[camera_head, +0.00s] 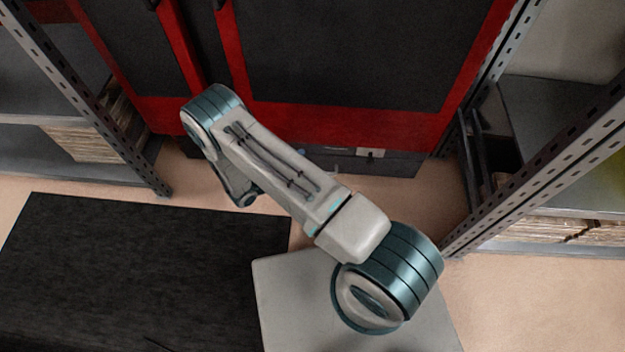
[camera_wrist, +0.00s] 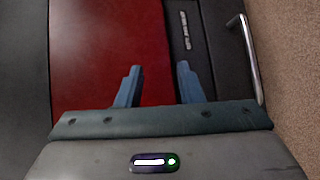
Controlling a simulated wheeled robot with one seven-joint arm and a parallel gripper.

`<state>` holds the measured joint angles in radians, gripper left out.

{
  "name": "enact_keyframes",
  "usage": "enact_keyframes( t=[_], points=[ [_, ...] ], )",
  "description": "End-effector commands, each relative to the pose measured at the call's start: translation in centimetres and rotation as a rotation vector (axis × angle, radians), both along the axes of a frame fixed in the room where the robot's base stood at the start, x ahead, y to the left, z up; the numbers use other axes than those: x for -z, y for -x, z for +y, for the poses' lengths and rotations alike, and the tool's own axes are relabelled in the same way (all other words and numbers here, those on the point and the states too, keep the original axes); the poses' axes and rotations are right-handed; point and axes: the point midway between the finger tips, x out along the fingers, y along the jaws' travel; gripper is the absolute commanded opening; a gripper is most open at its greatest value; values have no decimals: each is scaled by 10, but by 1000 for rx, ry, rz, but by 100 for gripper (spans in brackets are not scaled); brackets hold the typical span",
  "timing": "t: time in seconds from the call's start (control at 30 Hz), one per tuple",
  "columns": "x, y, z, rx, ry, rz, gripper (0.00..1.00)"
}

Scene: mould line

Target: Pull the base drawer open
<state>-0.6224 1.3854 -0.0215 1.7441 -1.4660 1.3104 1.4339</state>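The base drawer (camera_head: 400,164) is a dark grey front low under the red cabinet, just above the floor. My arm covers part of it in the head view. In the wrist view the drawer front (camera_wrist: 216,75) is a dark band beside the red panel, and it looks closed. A bar-shaped metal handle (camera_wrist: 250,62) sits on it near the floor side. My gripper (camera_wrist: 159,68) is open and empty in the wrist view. Its fingers are over the border of red panel and drawer front, left of the handle and apart from it. The fingers are hidden in the head view.
The red cabinet (camera_head: 340,122) with dark panels stands above the drawer. Metal shelf racks stand at left (camera_head: 88,97) and right (camera_head: 545,160). A dark mat-like surface (camera_head: 150,265) lies at lower left. Some bare floor (camera_head: 400,195) shows before the drawer.

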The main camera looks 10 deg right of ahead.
Motion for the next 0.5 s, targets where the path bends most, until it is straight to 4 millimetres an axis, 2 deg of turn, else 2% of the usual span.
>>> enact_keyframes(
  t=[0.03, 0.1, 0.2, 0.33, 0.5],
  points=[
    [45, 6, 4, -54, 16, -4, 34],
    [82, 12, 9, -124, 24, -23, 34],
    [126, 20, 15, -209, 27, -41, 34],
    [163, 30, 19, -286, 22, -57, 34],
    [182, 34, 20, -330, 16, -67, 34]
  ],
)
